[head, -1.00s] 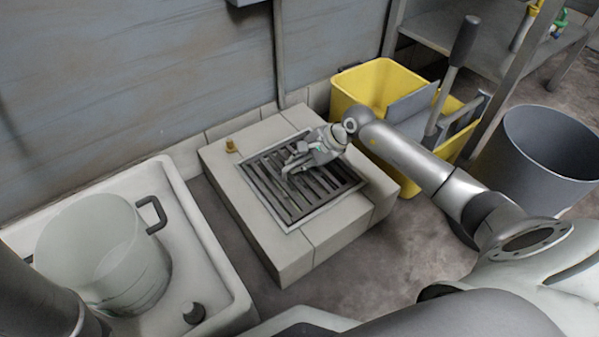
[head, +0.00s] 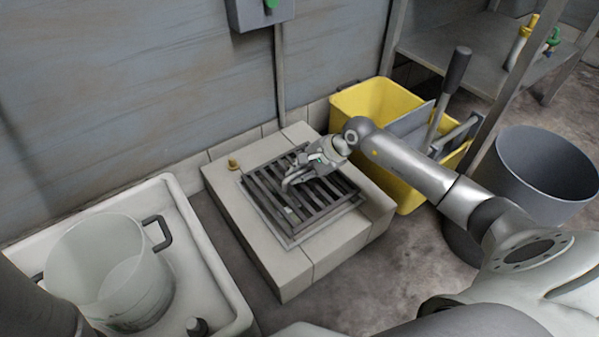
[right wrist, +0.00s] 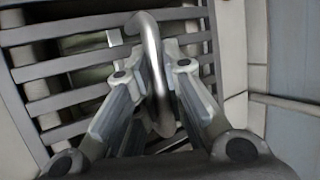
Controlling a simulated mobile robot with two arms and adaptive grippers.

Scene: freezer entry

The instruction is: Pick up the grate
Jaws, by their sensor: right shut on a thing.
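The grate (head: 322,203) is a dark metal frame of parallel bars over a square opening in a low tiled block (head: 236,222). My right gripper (head: 290,182) reaches in from the right and is shut on the grate's bent metal handle. In the right wrist view the handle (right wrist: 153,50) passes between the fingers (right wrist: 156,72), with the grate's bars (right wrist: 60,65) behind. The grate looks raised slightly above its seat, and a pale spot shows through the bars. My left gripper is not in view.
A yellow mop bucket (head: 372,102) with a dark-handled wringer stands just behind and right of the block. A grey bin (head: 545,178) is farther right. A white sink (head: 215,275) holding a clear pot (head: 105,265) lies left. A grey wall runs behind.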

